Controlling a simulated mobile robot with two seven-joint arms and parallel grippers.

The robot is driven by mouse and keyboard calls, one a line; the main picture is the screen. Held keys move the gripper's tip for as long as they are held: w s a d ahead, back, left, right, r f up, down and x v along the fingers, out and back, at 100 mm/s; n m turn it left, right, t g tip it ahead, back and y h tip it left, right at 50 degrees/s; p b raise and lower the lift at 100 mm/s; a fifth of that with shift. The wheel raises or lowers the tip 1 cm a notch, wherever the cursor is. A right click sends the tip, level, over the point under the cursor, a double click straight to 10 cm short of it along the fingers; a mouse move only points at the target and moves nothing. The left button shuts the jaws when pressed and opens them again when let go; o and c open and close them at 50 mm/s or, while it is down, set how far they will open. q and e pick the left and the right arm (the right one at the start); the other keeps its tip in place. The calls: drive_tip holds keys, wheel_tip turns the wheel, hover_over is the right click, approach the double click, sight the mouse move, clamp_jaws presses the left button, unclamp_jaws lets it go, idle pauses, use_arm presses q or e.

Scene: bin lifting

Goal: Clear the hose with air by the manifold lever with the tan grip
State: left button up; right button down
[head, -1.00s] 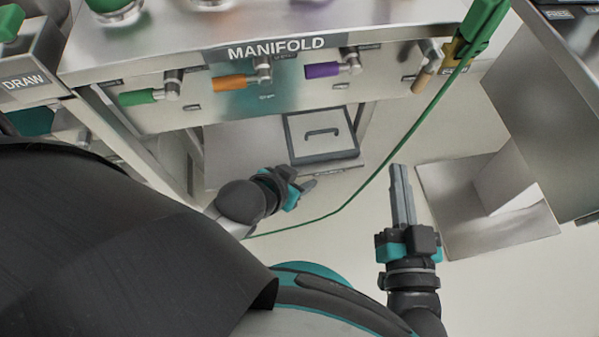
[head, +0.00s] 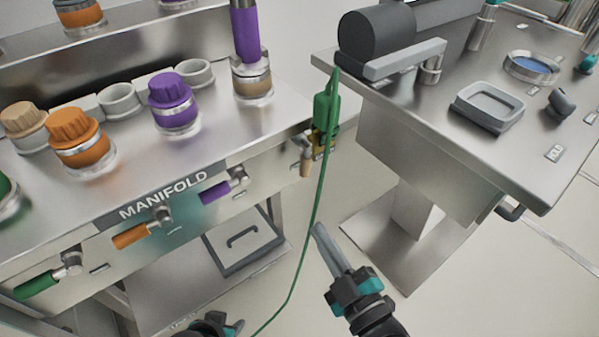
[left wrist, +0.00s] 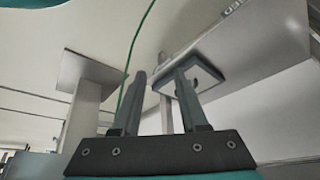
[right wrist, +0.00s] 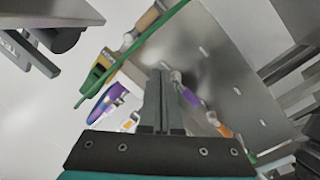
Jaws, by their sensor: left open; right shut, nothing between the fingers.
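The manifold (head: 165,210) carries a row of levers in the head view, with green, orange and purple grips. The lever with the tan grip (head: 306,166) is at the right end, beside a brass-coloured fitting and partly behind the green hose (head: 312,215). The hose's green handle (head: 326,110) hangs at that corner. The tan grip also shows in the right wrist view (right wrist: 147,18). My right gripper (head: 321,230) is shut and empty, below the tan grip and apart from it. My left gripper (left wrist: 158,85) is open and empty, low in front of the manifold.
Jars with orange, purple and tan lids stand on the manifold top. A steel table (head: 460,140) on the right holds a dark cylinder (head: 376,36) and a grey tray (head: 488,106). A handled panel (head: 243,240) is below the manifold. Floor shows between the two units.

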sight(304, 169)
use_arm(q)
drive_tip(key=s+a+f+g+p, duration=0.2)
drive_tip(key=s+f+g, duration=0.1)
drive_tip(key=s+f, duration=0.15)
wheel_tip(304, 169, up, 6)
drive_tip(key=w+t+b, duration=0.1)
drive_tip(key=w+b, duration=0.1)
drive_tip(key=shift+w+d+f+y+b, duration=0.2)
drive_tip(key=shift+d+y+b, duration=0.1)
drive_tip(key=shift+y+b, duration=0.1)
use_arm(e)
drive_tip(key=w+a+f+n+g+y, duration=0.1)
drive_tip(key=w+a+n, duration=0.1)
drive_tip(key=w+n, duration=0.9)
drive_tip(key=shift+w+a+f+y, duration=0.15)
drive_tip(key=shift+w+a+y, duration=0.2)
drive_tip(key=shift+w, duration=1.75)
drive_tip(key=shift+d, duration=0.15)
use_arm(q)
drive_tip(key=shift+w+r+b, duration=0.25)
drive_tip(key=shift+r+b, duration=0.15)
drive_tip(key=shift+r, duration=0.55)
use_arm(e)
drive_tip(key=shift+w+d+f+n, duration=0.1)
drive_tip(key=shift+w+d+n, duration=0.45)
drive_tip(key=shift+n, duration=0.15)
